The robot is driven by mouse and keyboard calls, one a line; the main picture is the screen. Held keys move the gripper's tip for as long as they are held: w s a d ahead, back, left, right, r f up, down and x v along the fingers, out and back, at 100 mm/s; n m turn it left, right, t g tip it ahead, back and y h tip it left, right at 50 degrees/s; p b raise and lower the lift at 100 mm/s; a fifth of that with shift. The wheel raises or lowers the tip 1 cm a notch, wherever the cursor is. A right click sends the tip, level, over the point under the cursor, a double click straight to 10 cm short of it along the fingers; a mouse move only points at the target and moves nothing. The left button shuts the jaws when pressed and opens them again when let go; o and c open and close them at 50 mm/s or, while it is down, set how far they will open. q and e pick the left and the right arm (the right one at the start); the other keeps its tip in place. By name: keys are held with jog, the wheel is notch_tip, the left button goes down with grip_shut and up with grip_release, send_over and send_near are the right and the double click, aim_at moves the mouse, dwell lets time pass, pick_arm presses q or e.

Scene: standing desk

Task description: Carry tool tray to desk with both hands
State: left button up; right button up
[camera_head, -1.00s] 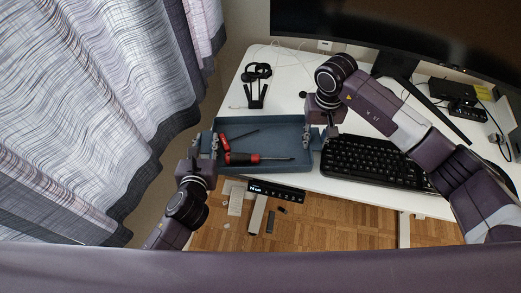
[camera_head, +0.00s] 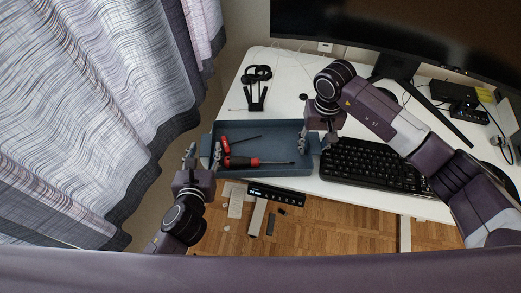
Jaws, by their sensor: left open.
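The blue-grey tool tray (camera_head: 290,129) lies on the white desk near its front left corner. It holds a red-and-black screwdriver (camera_head: 245,162) and a second red-handled tool (camera_head: 227,145) with a dark shaft. My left gripper (camera_head: 203,156) is at the tray's left end, open, with one finger outside the end and the other over the inside. My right gripper (camera_head: 317,142) is at the tray's right end, its fingers apart on either side of that end. Its wrist partly hides the tray's back right corner.
A black keyboard (camera_head: 370,165) lies just right of the tray. A black headset stand (camera_head: 257,88) stands behind it. A monitor (camera_head: 420,35) is at the back. A control panel (camera_head: 277,194) hangs at the desk's front edge. A curtain (camera_head: 90,110) is on the left.

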pick_arm(q)
jog(key=v, duration=0.5)
jog(key=shift+s, duration=0.1)
pick_arm(e)
jog(key=shift+r, duration=4.05)
